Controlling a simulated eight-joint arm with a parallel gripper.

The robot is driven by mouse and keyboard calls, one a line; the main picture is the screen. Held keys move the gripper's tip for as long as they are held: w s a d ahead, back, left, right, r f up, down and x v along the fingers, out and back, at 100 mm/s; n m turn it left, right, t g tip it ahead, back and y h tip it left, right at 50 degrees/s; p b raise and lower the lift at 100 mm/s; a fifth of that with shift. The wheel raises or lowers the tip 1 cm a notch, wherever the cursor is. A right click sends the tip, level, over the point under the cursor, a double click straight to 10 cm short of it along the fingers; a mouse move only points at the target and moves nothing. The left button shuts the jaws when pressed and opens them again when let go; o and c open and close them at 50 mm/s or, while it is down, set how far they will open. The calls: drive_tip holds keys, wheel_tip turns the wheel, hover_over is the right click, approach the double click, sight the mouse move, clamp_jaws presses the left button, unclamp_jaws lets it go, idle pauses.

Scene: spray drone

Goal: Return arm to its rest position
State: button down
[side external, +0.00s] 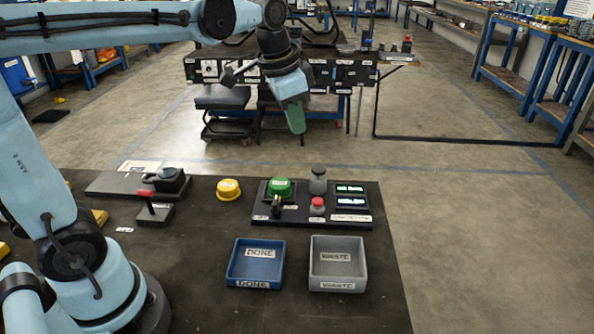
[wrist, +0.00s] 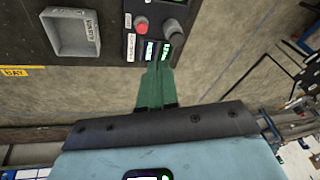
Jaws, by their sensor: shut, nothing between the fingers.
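My gripper (side external: 297,122) hangs in the air above and behind the table's far edge, pointing down. Its green fingers are together with nothing between them. In the wrist view the shut fingers (wrist: 156,88) point toward the control panel, with a clear gap of floor behind them. My arm reaches across the top of the side view from the left. The dark table (side external: 200,300) lies below and in front of the gripper.
On the table stand a control panel (side external: 330,218) with buttons and small displays, a yellow cap (side external: 228,189), a red-handled lever (side external: 146,204), a blue DONE tray (side external: 234,264) and a grey WASTE tray (side external: 362,268). Workbenches (side external: 558,70) line the right wall. The floor between is open.

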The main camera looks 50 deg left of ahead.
drive_tip(key=s+d+f+n+t, duration=0.1)
drive_tip(key=s+f+n+t, duration=0.2)
drive_tip(key=s+f, duration=0.4)
drive_tip(key=s+n, duration=0.1)
drive_tip(key=s, duration=0.2)
drive_tip(key=shift+s+d+f+n+t, duration=0.25)
drive_tip(key=shift+s+f+n+t, duration=0.05)
drive_tip(key=shift+f+t, duration=0.1)
